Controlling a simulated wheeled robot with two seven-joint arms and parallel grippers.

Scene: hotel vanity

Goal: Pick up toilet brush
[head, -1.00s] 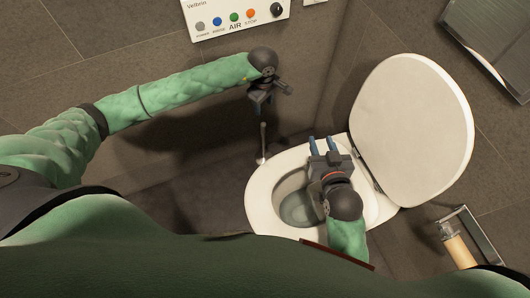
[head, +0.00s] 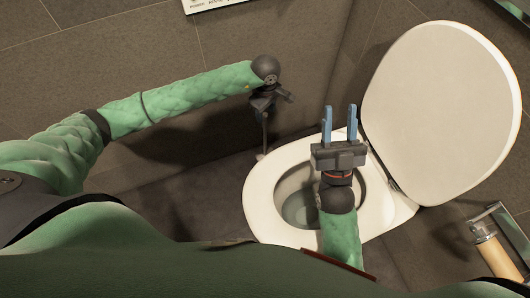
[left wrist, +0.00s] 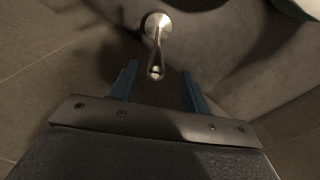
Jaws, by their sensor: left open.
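The toilet brush is a slim metal handle rising from a round base. In the left wrist view the brush (left wrist: 158,48) stands in front of my left gripper (left wrist: 158,88), its handle end near the gap between the blue fingers. The fingers are open and I see no contact. In the head view the brush (head: 264,142) stands on the floor left of the toilet, its upper part hidden by my left gripper (head: 266,108). My right gripper (head: 339,124) is over the toilet bowl, fingers apart and empty.
The toilet (head: 257,205) has its lid (head: 440,110) raised, close on the right of the brush. The tiled wall (head: 150,60) is behind it. A paper roll holder (head: 495,250) is at the lower right. Dark floor (head: 190,210) is free left of the toilet.

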